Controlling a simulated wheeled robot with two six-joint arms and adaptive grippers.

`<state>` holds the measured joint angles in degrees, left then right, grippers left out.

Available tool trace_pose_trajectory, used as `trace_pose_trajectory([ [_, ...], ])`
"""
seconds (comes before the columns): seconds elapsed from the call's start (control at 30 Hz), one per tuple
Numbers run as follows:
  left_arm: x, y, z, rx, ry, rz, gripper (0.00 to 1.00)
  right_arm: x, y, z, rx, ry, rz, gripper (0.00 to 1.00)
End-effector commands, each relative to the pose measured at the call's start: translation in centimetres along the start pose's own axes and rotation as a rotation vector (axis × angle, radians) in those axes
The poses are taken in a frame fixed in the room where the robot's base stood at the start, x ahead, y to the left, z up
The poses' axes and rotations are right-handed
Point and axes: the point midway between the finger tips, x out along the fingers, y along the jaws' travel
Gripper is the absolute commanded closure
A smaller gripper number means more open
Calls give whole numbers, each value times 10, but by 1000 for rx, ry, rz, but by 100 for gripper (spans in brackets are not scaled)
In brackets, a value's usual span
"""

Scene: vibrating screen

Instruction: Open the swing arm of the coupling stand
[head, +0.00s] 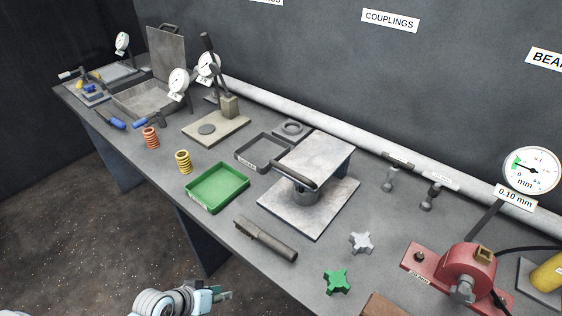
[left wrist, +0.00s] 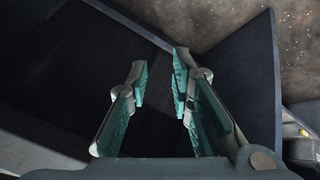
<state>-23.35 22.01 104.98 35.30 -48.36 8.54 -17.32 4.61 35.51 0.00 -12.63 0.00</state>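A grey stand stands at the middle of the bench, below the COUPLINGS sign (head: 390,20). It has a square base plate (head: 335,211), a short round post (head: 305,196), a raised flat plate (head: 318,153) on top and a dark bar (head: 295,175) along the near side of that plate. I take it for the coupling stand; its pivot is hidden. My left gripper (head: 222,295) is low in front of the bench, well apart from the stand. In the left wrist view its two fingers (left wrist: 160,85) are spread with nothing between them. My right gripper is in neither view.
A green tray (head: 217,188), a dark tray (head: 263,152) and a dark cylindrical tool (head: 265,240) lie near the stand. Star knobs, green (head: 337,282) and grey (head: 361,242), lie to its right, before a red machine (head: 468,270). A pipe (head: 300,118) runs along the wall.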

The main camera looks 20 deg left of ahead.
Motion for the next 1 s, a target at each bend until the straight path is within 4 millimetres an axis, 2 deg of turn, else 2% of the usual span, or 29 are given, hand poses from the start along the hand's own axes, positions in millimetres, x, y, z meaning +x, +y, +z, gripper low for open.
trace_pose_trajectory([
  [0.03,-29,32,-21,28,10,73,79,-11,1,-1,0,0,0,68],
  [0.1,-67,78,-43,53,15,201,79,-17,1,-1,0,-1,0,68],
  [0.2,-98,111,-75,-43,34,390,79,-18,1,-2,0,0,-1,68],
  [0.27,-114,121,-98,-138,46,485,79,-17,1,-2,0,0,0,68],
  [0.4,-159,135,-162,-415,65,683,79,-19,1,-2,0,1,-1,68],
  [0.53,-194,136,-214,-659,70,799,79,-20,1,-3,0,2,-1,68],
  [0.63,-207,134,-237,-769,73,840,79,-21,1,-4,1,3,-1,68],
  [0.77,-206,140,-245,-790,74,862,79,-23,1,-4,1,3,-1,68],
  [0.87,-197,150,-250,-790,75,863,79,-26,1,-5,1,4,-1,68],
  [1.0,-174,172,-264,-798,75,859,79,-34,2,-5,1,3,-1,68],
])
